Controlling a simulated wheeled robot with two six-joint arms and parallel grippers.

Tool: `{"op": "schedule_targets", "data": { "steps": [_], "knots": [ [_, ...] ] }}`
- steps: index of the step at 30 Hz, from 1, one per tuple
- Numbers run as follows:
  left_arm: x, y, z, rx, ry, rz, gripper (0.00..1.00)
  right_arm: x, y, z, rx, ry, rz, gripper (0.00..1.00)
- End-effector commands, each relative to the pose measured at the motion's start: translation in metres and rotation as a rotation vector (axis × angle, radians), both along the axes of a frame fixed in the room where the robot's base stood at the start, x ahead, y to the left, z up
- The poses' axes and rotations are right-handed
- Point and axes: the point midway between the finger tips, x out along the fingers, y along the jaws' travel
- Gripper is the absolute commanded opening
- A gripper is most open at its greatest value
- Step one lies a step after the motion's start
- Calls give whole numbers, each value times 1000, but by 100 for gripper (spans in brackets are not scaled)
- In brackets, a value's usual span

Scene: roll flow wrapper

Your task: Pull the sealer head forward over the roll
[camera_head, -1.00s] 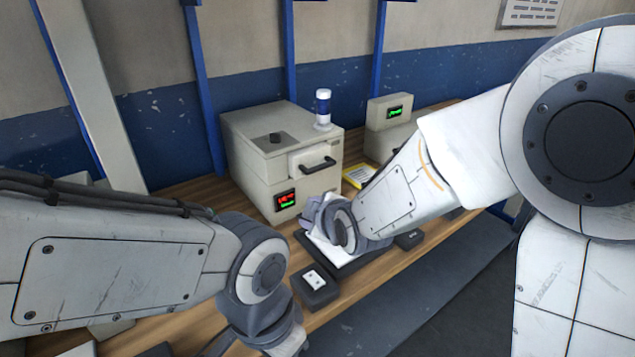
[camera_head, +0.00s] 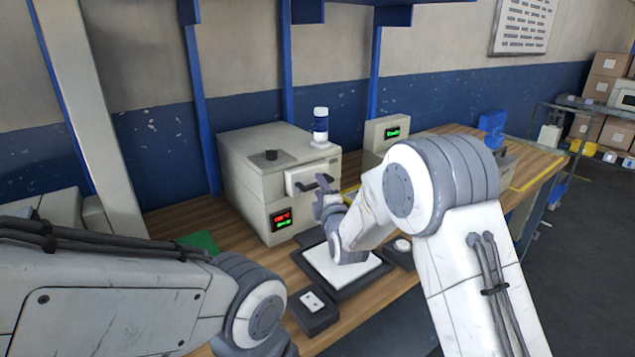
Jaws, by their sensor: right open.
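The sealer head (camera_head: 299,183) is a pale block with a dark handle on the front of the beige box machine (camera_head: 245,180). It sits back against the machine. My right gripper (camera_head: 324,190) is open, with its fingers raised right at the handle and partly covering it. I cannot tell whether they touch the handle. A flat white sheet or pad (camera_head: 325,268) lies on a dark tray (camera_head: 318,290) in front of the machine. I cannot make out a roll; my right wrist hides part of the tray. My left gripper is out of view below the frame.
A small dark box with a white top (camera_head: 313,303) stands left of the tray, and another with a round white button (camera_head: 403,246) on its right. A smaller unit with a green display (camera_head: 388,135) is behind.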

Motion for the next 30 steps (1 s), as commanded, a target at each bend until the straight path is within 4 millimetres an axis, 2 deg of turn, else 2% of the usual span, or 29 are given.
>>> {"op": "schedule_targets", "data": {
  "steps": [6,16,17,18,20,30],
  "knots": [
    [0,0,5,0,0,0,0,19,4,0,0,1,0,48],
    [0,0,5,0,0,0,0,22,5,-1,0,2,0,48],
    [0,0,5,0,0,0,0,22,5,0,1,1,0,40],
    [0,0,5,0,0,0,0,22,6,0,0,1,1,25],
    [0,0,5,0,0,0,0,22,6,0,1,1,1,2],
    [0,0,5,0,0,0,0,22,6,-1,1,2,1,0]
  ]
}}
